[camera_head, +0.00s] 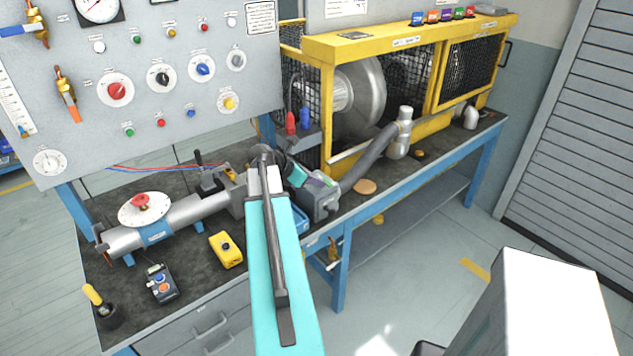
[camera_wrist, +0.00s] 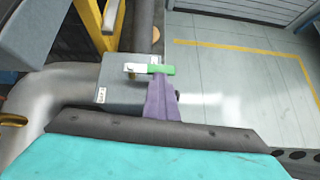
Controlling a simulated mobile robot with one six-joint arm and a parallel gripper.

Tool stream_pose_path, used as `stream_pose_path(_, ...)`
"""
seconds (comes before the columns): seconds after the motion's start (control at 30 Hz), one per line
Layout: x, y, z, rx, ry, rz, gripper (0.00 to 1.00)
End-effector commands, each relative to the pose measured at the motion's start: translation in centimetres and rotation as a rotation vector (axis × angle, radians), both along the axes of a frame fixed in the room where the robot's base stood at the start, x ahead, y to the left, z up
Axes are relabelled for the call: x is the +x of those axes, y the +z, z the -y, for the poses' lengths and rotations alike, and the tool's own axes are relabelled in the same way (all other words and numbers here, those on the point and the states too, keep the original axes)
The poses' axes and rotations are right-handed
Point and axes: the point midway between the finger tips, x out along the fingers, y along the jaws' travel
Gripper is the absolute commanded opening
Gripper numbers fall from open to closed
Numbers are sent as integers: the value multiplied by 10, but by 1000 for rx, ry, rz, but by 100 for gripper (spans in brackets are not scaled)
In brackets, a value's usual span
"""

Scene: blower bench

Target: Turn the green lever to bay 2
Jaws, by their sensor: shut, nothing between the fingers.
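The green lever (camera_wrist: 161,69) is a short green bar on top of a grey box (camera_wrist: 128,100) in the wrist view, with a white piece beside it on the left. The grey box stands on the bench in the head view (camera_head: 322,205), where a hose joins it. My gripper (camera_wrist: 158,76) has purple fingers that are shut and empty. Their tips are at the near edge of the green bar; I cannot tell whether they touch it. In the head view my gripper (camera_head: 324,181) is over the box and the lever is mostly hidden.
A yellow blower cage (camera_head: 400,43) stands behind, with a grey hose (camera_head: 370,160) running to the box. A panel of knobs (camera_head: 150,90) is at left. A grey pipe with a white dial (camera_head: 144,209) and a yellow button box (camera_head: 226,250) lie on the bench.

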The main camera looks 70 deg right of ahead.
Motion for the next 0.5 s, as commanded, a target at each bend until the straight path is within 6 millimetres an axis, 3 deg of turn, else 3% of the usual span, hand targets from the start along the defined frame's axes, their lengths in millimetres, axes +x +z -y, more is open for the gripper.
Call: stream_pose_path(0.5, 8, -1, -4, 2, 11, 6, 0)
